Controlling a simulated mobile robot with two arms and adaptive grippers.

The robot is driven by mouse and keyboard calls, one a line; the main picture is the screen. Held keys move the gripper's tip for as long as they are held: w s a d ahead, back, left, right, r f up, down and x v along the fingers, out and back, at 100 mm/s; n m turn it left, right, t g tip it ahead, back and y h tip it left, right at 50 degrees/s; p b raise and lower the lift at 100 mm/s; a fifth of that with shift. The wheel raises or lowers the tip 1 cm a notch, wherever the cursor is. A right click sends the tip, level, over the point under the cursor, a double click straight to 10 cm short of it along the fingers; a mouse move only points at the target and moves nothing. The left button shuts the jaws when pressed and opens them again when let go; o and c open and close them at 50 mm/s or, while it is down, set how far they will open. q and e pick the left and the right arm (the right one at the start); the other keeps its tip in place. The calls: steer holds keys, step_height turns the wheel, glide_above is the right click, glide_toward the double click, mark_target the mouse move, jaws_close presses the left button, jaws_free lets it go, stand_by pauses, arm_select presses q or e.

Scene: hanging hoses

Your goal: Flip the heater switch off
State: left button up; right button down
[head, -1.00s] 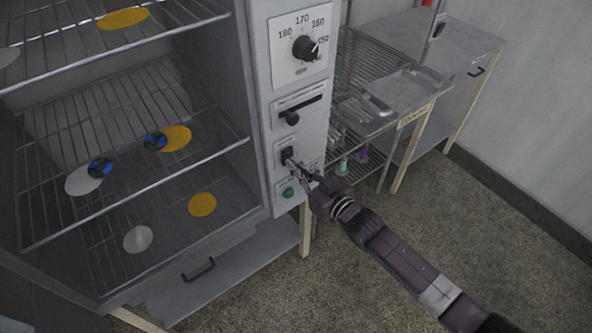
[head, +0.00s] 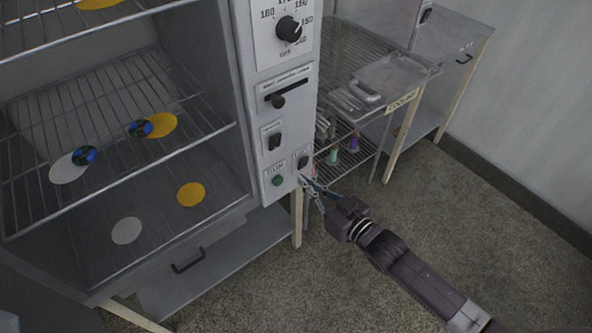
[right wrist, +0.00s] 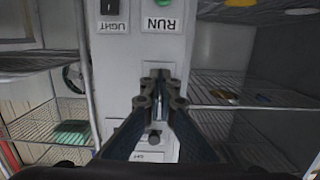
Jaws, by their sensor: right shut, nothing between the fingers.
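The control panel (head: 286,112) is a light grey upright strip on the cabinet's right edge. It bears a black rocker switch (head: 274,137) below the slider, probably the heater switch; its label is too small to read. Its on or off position cannot be told. A second black switch (head: 303,161) is lower right, labelled LIGHT in the right wrist view (right wrist: 110,8). My right gripper (head: 304,180) is shut and empty by the panel's lower right edge, below the upper switch. In the right wrist view the fingers (right wrist: 159,82) hide part of the panel. My left gripper is out of view.
A dial (head: 288,29), a slider (head: 278,101) and a green button (head: 278,181) share the panel. Open wire shelves (head: 90,110) with coloured discs lie left. A metal cart (head: 395,75) stands behind at right. The floor (head: 470,225) at right is clear.

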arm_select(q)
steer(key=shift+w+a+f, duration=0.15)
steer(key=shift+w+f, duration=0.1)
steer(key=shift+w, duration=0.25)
arm_select(e)
steer(key=s+d, duration=0.2)
steer(key=shift+s+f, duration=0.2)
steer(key=shift+s, duration=0.15)
